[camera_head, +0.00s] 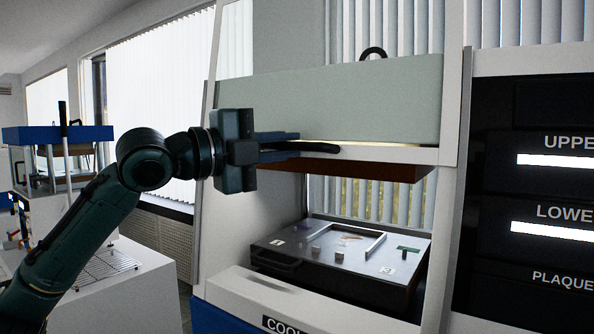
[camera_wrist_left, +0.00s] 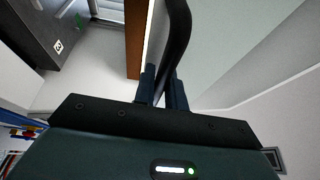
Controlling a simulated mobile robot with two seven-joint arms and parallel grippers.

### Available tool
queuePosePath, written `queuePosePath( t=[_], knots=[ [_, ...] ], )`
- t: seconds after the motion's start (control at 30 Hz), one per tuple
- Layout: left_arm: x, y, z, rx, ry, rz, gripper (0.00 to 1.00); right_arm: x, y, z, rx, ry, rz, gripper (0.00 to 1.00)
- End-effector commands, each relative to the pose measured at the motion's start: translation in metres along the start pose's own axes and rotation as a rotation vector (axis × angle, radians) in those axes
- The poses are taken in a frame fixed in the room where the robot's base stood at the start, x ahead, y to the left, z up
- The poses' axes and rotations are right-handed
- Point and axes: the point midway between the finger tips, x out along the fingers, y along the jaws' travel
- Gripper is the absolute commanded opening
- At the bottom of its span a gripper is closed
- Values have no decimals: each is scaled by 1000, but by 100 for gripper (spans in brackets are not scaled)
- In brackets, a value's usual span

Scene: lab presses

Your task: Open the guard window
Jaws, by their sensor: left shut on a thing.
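The guard window (camera_head: 345,98) is a grey-green panel on the front of the press. It sits high, with the opening below it clear to the work surface. Its black handle (camera_head: 312,147) runs along the lower edge and also shows as a curved bar in the left wrist view (camera_wrist_left: 179,35). My left gripper (camera_head: 290,140) is shut on the handle, with its fingers (camera_wrist_left: 163,88) on either side of the bar. The fingers partly hide one end of the handle. My right gripper is in neither view.
Inside the opening, a dark plate box (camera_head: 340,262) with small blocks and a frame stands under a brown upper platen (camera_head: 365,168). A black control panel (camera_head: 535,190) is at the right. Another blue-topped press (camera_head: 60,135) stands at the left.

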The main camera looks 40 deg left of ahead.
Motion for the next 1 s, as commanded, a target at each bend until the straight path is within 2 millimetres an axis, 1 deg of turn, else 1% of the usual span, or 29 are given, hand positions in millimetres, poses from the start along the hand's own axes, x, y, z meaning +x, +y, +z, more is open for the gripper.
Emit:
queuePosePath(
  t=[0.03,0.17,0.3,0.57,0.6,0.8,0.87,1.0],
  knots=[
    [-1,-8,1,-2,-3,2,0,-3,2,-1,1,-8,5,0],
    [-4,-16,0,-2,-3,2,0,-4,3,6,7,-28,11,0],
    [-5,-18,0,-3,-3,3,0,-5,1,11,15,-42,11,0],
    [-5,-17,0,-3,-4,3,0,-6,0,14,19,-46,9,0],
    [-5,-17,0,-3,-4,3,13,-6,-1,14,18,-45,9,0],
    [-5,-17,0,-3,-4,3,30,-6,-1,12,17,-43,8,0],
    [-5,-17,0,-3,-3,3,34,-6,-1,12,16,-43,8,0],
    [-5,-17,0,-3,-3,4,34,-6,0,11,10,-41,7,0]
  ],
)
